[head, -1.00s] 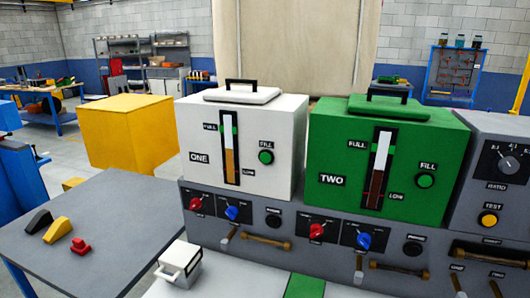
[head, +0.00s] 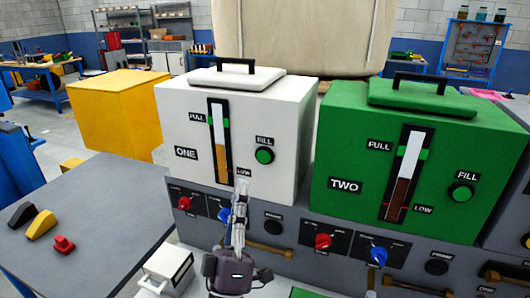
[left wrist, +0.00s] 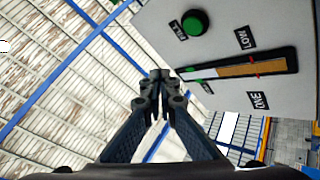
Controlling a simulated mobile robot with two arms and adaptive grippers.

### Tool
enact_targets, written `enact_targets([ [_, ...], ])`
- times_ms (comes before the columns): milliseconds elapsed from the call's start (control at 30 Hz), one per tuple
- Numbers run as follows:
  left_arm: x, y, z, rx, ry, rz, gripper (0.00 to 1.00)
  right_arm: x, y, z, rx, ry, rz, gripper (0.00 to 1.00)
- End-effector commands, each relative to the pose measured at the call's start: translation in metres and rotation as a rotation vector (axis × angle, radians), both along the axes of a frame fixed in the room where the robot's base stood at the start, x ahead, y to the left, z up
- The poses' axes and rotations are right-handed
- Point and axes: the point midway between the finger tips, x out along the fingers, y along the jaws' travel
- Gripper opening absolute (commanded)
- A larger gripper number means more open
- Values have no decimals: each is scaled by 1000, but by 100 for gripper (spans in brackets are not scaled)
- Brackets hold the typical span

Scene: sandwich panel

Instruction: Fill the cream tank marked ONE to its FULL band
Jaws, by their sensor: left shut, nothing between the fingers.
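The cream tank marked ONE (head: 285,112) stands on the grey panel, left of the green tank TWO (head: 345,130). Its gauge (head: 221,152) holds amber liquid to about mid-height, below the green FULL band near the top. Its green FILL button (head: 264,156) is right of the gauge. My left gripper (head: 241,186) is shut and empty, pointing up in front of the tank's lower front face, below the FILL button. In the left wrist view the closed fingertips (left wrist: 158,80) are near the tank's face, with the FILL button (left wrist: 195,23) above them. I cannot tell whether they touch the tank. My right gripper is out of view.
Red (head: 184,203) and blue knobs sit on the panel below tank ONE, the blue one partly behind my gripper. A white box with a handle (head: 166,270) stands at the front. A grey table (head: 95,225) with small coloured pieces is at left.

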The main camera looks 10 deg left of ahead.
Motion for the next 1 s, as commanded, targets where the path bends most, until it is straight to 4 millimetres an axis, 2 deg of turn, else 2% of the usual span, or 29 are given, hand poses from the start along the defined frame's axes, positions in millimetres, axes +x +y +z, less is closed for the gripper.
enact_targets([
  [267, -2, 2, 2, -15, -14, 4, 0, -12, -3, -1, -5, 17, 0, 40],
  [533, 5, 1, 2, -14, -15, 4, 0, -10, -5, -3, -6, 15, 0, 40],
  [1000, 65, -11, 0, -13, -14, 3, 0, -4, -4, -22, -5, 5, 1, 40],
])
